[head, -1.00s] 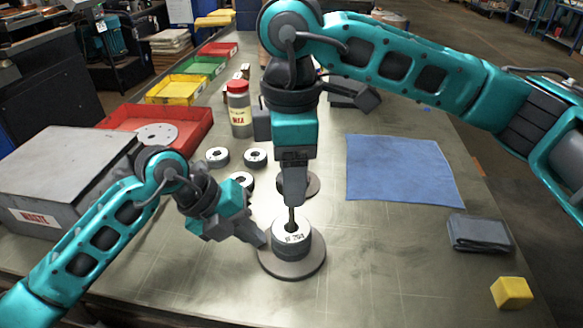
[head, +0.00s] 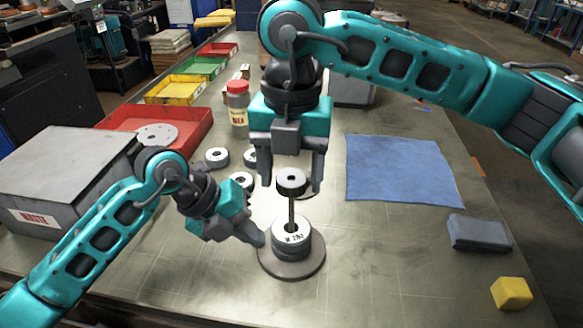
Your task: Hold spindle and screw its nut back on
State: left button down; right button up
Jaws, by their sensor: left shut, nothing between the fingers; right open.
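The spindle's wide round base (head: 313,262) stands on the bench, with a stack of flap discs (head: 291,243) on it. Its thin upright rod (head: 291,212) rises from the stack. A dark round nut (head: 291,181) with a central hole sits at the rod's top, high above the discs. My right gripper (head: 292,185) is open above the spindle, one finger on each side of the nut, with visible gaps. My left gripper (head: 259,240) is shut and empty at the left side of the stack; I cannot tell whether it touches it.
Several loose discs (head: 217,157) lie behind left, one partly hidden by my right gripper. A red-capped bottle (head: 238,108), red tray (head: 190,120) and grey box (head: 60,175) stand left. A blue cloth (head: 402,169), folded grey cloth (head: 479,232) and yellow block (head: 511,293) lie right. The front bench is clear.

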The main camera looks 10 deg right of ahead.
jog(key=n, duration=1.3)
jog(key=shift+c, duration=0.4)
